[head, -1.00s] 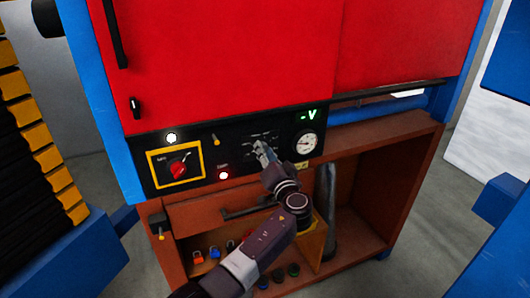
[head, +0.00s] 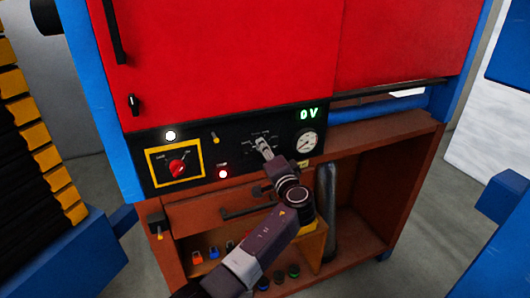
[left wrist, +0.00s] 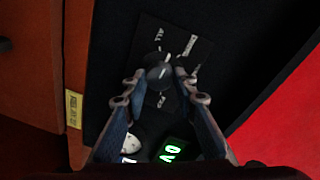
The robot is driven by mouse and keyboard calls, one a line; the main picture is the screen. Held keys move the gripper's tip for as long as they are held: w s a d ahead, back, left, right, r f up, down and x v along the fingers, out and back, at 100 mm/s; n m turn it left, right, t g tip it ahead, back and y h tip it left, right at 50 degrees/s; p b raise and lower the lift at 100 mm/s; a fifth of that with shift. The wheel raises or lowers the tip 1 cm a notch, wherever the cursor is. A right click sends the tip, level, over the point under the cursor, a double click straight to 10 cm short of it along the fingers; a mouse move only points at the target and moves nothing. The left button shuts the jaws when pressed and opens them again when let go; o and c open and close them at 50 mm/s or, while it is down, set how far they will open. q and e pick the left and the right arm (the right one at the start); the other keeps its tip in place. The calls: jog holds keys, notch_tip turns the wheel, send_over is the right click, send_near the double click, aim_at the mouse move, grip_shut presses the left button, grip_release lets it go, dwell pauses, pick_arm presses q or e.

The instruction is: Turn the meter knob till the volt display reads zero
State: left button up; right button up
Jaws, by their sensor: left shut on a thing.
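The volt display (head: 309,114) glows green on the black control panel and reads 0 V. It also shows, rotated, in the left wrist view (left wrist: 174,151). The meter knob (left wrist: 158,73) is a dark round knob with a white pointer line, set on a black plate with white lettering. My left gripper (head: 264,146) is at the panel, left of the round gauge, and hides the knob in the head view. In the left wrist view the fingers (left wrist: 158,82) lie on both sides of the knob, shut on it. My right gripper is not in view.
A red rotary switch (head: 178,168) in a yellow frame sits left on the panel, with a white lamp (head: 170,135) and a red lamp (head: 222,173). A round gauge (head: 306,142) is below the display. Several padlocks (head: 213,252) and an open shelf lie below.

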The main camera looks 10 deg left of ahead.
pick_arm(q)
jog(key=shift+m+g, duration=0.3)
jog(key=shift+m, duration=1.4)
jog(key=o, duration=1.1)
jog(key=shift+o, duration=0.3)
jog(key=shift+d, duration=0.1)
jog(key=v, duration=0.7)
jog(key=shift+s, duration=0.2)
jog(key=shift+d+f, duration=0.1)
